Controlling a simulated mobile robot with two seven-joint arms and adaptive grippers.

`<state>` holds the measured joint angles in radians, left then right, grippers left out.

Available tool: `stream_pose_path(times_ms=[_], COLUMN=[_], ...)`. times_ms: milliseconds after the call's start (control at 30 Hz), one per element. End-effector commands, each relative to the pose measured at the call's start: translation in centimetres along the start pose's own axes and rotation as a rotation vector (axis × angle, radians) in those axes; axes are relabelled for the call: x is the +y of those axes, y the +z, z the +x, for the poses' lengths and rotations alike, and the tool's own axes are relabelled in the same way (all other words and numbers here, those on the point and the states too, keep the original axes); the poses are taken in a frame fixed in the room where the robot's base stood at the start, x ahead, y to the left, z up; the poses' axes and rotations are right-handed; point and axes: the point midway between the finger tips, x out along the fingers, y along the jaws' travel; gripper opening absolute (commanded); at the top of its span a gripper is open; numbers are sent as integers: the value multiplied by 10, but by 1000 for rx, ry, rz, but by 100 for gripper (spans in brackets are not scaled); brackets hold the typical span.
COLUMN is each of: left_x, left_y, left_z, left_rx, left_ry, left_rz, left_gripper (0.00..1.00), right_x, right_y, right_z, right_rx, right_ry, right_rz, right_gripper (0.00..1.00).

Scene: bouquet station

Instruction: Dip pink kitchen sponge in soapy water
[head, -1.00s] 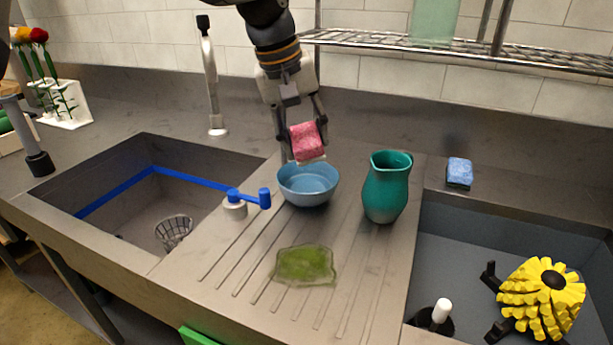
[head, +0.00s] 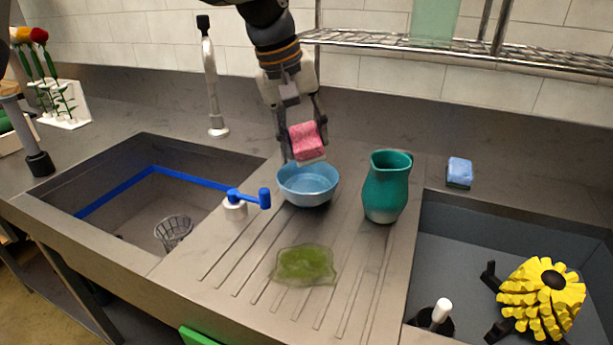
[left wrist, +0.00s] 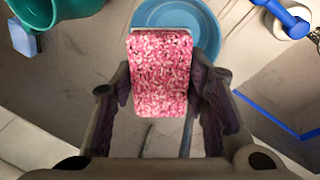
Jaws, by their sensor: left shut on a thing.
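The pink sponge (head: 307,139) is held between the fingers of my left gripper (head: 305,146). It has a pale lower edge and sits just above the back rim of the blue bowl (head: 308,188). The bowl stands on the ribbed drainboard and its inside looks light blue. In the left wrist view the sponge (left wrist: 160,72) lies between both fingers of the gripper (left wrist: 162,90) and covers part of the bowl (left wrist: 205,30). Whether the sponge touches the rim I cannot tell. My right gripper is not in view.
A green see-through puddle-like patch (head: 305,264) lies in front. A blue sponge (head: 459,172) lies at the back right. Sinks flank the drainboard.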

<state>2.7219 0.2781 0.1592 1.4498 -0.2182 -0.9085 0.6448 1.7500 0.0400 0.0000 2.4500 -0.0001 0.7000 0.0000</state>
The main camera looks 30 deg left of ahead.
Motion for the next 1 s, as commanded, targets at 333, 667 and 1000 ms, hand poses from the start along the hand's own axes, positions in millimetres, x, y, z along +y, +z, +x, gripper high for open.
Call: stream_pose_path(times_ms=[333, 667, 1000], left_x=[2, 10, 10], left_y=[-1, -6, -6], left_z=[-6, -38, -38], left_rx=[2, 1, 0], left_ry=[1, 1, 0], left_rz=[0, 0, 0], left_gripper=[19, 19, 19], right_x=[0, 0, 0], right_y=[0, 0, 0], right_z=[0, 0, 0], right_rx=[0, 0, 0], right_ry=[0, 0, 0], right_rz=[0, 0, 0], right_gripper=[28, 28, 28])
